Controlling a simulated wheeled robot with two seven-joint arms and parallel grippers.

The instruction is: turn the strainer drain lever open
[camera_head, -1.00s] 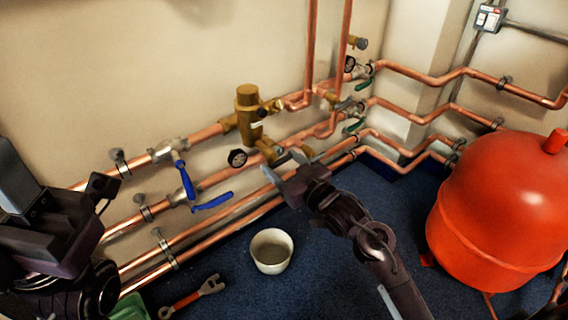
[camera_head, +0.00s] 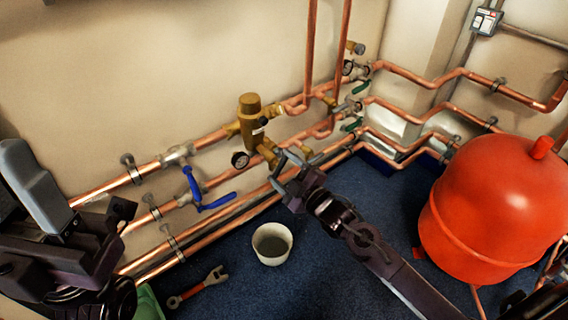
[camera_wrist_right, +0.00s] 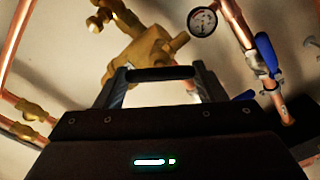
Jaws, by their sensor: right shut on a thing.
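The brass strainer body (camera_head: 268,152) sits on the pipework below the upright brass valve (camera_head: 250,118); brass fittings also show in the right wrist view (camera_wrist_right: 140,50). My right gripper (camera_head: 290,170) is just in front of and below the strainer, its jaws tilted. In the right wrist view its two fingers stand at either end of a dark bar (camera_wrist_right: 160,73), which looks like the drain lever. The gripper is shut on it. The lever is hidden or too small in the head view. My left gripper (camera_head: 118,212) is at the left, away from the strainer; its jaws are unclear.
Copper pipes (camera_head: 105,190) run along the wall, with blue levers (camera_head: 215,202) and a round gauge (camera_head: 240,160) left of the strainer. A white bucket (camera_head: 271,258) stands on the blue floor. A wrench (camera_head: 197,287) lies left of it. A red tank (camera_head: 490,205) fills the right.

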